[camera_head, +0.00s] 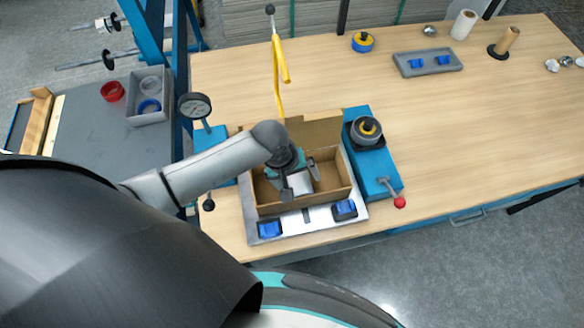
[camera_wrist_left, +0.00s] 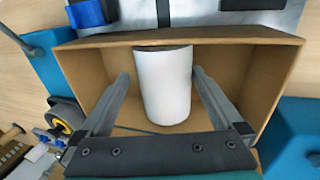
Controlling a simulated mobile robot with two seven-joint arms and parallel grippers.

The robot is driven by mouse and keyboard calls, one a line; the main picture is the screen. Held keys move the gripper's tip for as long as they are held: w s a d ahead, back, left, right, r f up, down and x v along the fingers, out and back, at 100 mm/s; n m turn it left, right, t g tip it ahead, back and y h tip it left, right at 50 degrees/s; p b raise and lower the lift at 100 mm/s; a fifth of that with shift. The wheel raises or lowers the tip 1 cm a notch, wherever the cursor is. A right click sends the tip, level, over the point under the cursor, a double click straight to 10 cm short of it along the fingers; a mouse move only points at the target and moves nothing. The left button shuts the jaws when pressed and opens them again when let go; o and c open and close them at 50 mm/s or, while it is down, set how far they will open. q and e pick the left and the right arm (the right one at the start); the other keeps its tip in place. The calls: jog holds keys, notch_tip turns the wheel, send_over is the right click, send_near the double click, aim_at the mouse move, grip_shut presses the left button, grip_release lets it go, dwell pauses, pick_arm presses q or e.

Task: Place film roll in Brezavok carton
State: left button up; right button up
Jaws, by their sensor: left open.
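The open brown carton (camera_head: 330,197) sits on a metal plate on the table; its inside also shows in the wrist view (camera_wrist_left: 264,75). A white film roll (camera_wrist_left: 162,88) is inside the carton, close to one wall. My left gripper (camera_head: 300,180) reaches down into the carton. In the wrist view its two fingers (camera_wrist_left: 162,92) are open, one on each side of the roll, with gaps visible. In the head view the gripper hides much of the roll. I cannot tell whether the roll rests fully on the carton floor. My right gripper is not in view.
Blue fixtures flank the carton; the right one (camera_head: 371,170) has a red-knobbed lever. A yellow arm (camera_head: 281,65) rises behind the carton. Another white roll (camera_head: 464,24), a brown core (camera_head: 508,40) and a grey tray (camera_head: 428,62) stand farther back. The table's right half is mostly clear.

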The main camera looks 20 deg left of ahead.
pick_arm(q)
jog(key=p+v, duration=0.2)
jog(key=v, duration=0.9)
jog(key=shift+r+p, duration=0.15)
jog(key=shift+p, duration=0.15)
jog(key=shift+c, duration=0.4)
